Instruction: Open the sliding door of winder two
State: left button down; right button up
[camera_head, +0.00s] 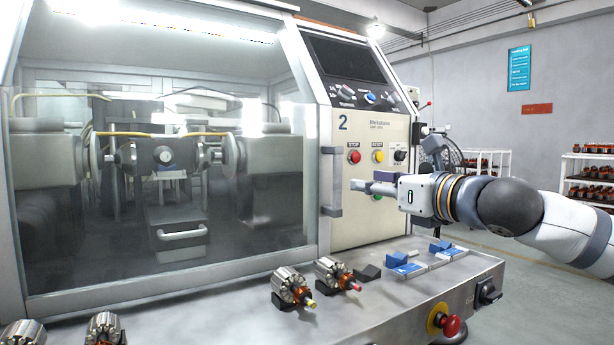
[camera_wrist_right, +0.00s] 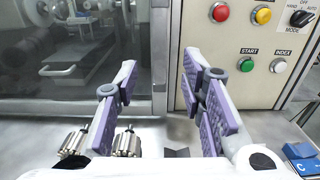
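Winder two has a large clear sliding door (camera_head: 160,230) across its front, and it stands shut. A grey vertical handle (camera_head: 332,170) is at the door's right edge, beside the panel marked 2 (camera_head: 343,124). My right gripper (camera_head: 362,187) comes in from the right and is just right of the handle in the head view, in front of the panel. In the right wrist view, its two purple-padded fingers (camera_wrist_right: 162,88) are spread with nothing held; a grey vertical bar (camera_wrist_right: 160,45) shows beyond the gap between them. My left gripper is not in view.
Stop, reset and start buttons (camera_head: 354,157) are on the panel near my right gripper.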

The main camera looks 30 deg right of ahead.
aim_at(339, 176)
jog(key=w, duration=1)
jog(key=shift+a, duration=0.35)
jog(key=shift+w+a+r, duration=0.1)
jog(key=shift+w, duration=0.3)
jog(key=shift+r, duration=0.15)
jog(key=shift+s, duration=0.1)
grip_shut()
